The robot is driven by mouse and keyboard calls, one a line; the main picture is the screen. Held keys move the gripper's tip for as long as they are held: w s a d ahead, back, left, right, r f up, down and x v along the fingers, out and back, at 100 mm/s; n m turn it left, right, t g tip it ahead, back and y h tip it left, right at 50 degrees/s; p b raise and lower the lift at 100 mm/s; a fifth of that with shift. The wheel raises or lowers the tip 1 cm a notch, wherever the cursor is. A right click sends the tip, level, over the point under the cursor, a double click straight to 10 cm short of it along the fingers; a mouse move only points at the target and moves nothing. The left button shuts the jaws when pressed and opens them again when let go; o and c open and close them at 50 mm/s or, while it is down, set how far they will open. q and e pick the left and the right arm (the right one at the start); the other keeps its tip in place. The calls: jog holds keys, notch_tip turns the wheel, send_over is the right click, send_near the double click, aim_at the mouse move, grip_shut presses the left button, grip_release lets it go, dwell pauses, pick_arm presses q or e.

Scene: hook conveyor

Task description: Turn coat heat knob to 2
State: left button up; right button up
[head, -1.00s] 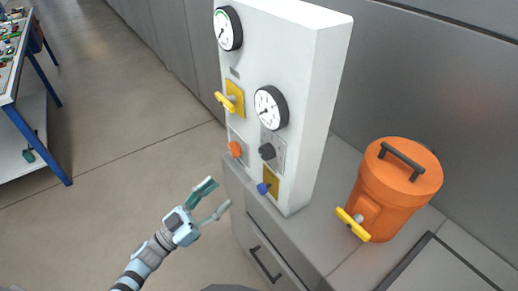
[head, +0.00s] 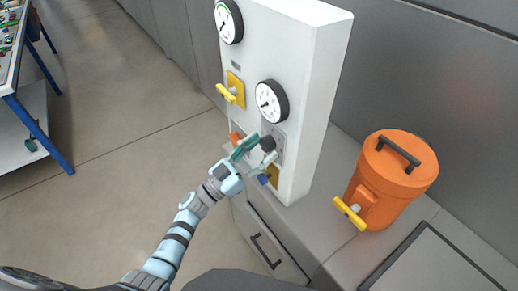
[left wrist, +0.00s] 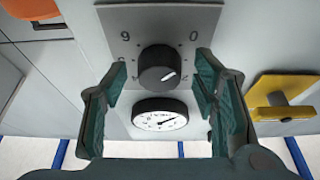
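A black knob (head: 267,143) sits on a grey plate on the front of the white panel (head: 318,100). In the left wrist view the black knob (left wrist: 158,66) is between my fingers, with printed digits around it. Its white mark points down and right, near what looks like a 2. My left gripper (head: 256,154) is open at the panel, its fingers on either side of the knob in the wrist view (left wrist: 162,75). I cannot tell whether they touch it. No readable name shows beside the knob. My right gripper is not in view.
Nearby on the panel are a gauge (head: 271,101), an orange knob (head: 236,138), a blue knob (head: 263,180) and a yellow handle (head: 227,93). An orange canister (head: 390,178) stands on the counter at right. Open floor (head: 110,190) lies left.

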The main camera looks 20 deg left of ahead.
pick_arm(q)
jog(key=c, duration=1)
jog(key=shift+o, duration=0.2)
